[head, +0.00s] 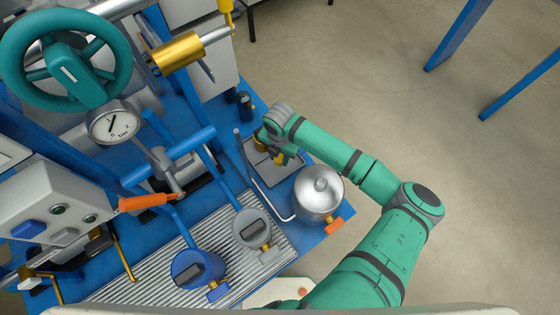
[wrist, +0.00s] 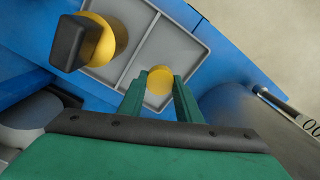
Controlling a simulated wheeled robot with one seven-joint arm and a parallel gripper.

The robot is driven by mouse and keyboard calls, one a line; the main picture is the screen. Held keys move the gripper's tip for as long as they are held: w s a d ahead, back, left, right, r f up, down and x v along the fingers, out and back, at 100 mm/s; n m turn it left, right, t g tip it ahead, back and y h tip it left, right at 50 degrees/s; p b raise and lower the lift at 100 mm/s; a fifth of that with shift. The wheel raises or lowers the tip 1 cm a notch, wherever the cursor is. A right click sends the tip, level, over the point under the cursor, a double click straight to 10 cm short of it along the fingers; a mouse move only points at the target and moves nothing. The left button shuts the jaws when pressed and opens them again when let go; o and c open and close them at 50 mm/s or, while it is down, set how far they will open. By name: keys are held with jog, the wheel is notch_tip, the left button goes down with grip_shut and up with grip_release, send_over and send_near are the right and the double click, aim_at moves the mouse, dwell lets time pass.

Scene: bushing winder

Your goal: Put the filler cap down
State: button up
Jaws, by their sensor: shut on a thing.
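A round yellow cap (wrist: 160,80), which I take to be the filler cap, is between the fingertips of my gripper (wrist: 160,92) in the wrist view. My gripper is shut on it. The cap is over the right compartment of a grey divided tray (wrist: 190,48); I cannot tell whether it touches the tray floor. In the head view my gripper (head: 275,148) is low over the same tray (head: 262,168), and my wrist hides part of it.
A yellow round piece with a black block-shaped top (wrist: 84,42) is in the tray's left compartment. A silver lidded can (head: 318,197) stands close to the tray. The tray's right compartment has bare floor around the cap.

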aim_at(280, 159)
jog(key=shift+f, duration=2.1)
jog(key=shift+f, duration=0.15)
jog(key=o, duration=1.2)
notch_tip(280, 159, up, 12)
jog(key=shift+a+f, duration=0.15)
jog(key=shift+f, duration=0.1)
jog(key=shift+r, duration=0.4)
